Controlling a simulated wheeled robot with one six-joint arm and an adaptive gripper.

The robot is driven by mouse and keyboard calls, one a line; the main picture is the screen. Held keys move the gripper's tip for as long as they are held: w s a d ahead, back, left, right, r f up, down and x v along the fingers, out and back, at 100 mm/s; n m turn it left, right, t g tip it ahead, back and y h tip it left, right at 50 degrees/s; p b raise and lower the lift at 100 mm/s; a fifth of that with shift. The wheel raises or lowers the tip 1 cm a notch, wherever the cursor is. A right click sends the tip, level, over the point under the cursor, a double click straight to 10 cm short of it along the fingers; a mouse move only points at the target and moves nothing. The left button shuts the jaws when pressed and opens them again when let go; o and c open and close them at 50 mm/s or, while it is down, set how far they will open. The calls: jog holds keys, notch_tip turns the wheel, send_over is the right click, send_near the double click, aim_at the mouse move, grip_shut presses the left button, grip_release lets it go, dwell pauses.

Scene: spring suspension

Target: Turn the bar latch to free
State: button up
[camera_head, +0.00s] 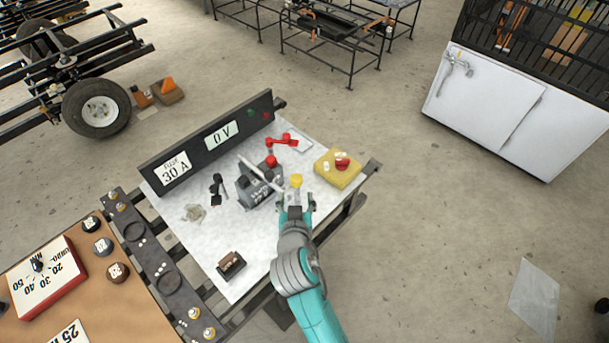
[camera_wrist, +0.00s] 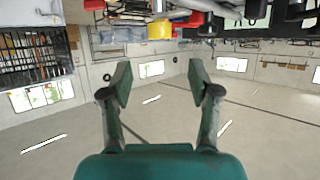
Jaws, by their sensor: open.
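A dark grey device (camera_head: 252,190) with white lettering stands on the white-topped bench. A pale bar (camera_head: 262,172) lies slantwise across its top; I cannot tell for certain that it is the bar latch. A small yellow piece (camera_head: 296,181) is at the device's right, just beyond my gripper (camera_head: 296,201). A red lever-like part (camera_head: 281,140) is farther back. My gripper is open, with nothing between its fingers. In the wrist view my gripper (camera_wrist: 160,82) shows both fingers apart, and a yellow thing (camera_wrist: 160,29) is at the top edge, beyond the fingertips.
A yellow box with a red button (camera_head: 342,162) stands at the right. A dark panel (camera_head: 210,138) reading "30 A" and "0 V" closes the bench's back. A small black part (camera_head: 216,190) and a dark holder (camera_head: 231,264) are at the left.

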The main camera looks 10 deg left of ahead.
aim_at(296, 178)
jog(key=x, duration=1)
jog(key=shift+w+f, duration=0.15)
jog(key=shift+w, duration=0.2)
grip_shut()
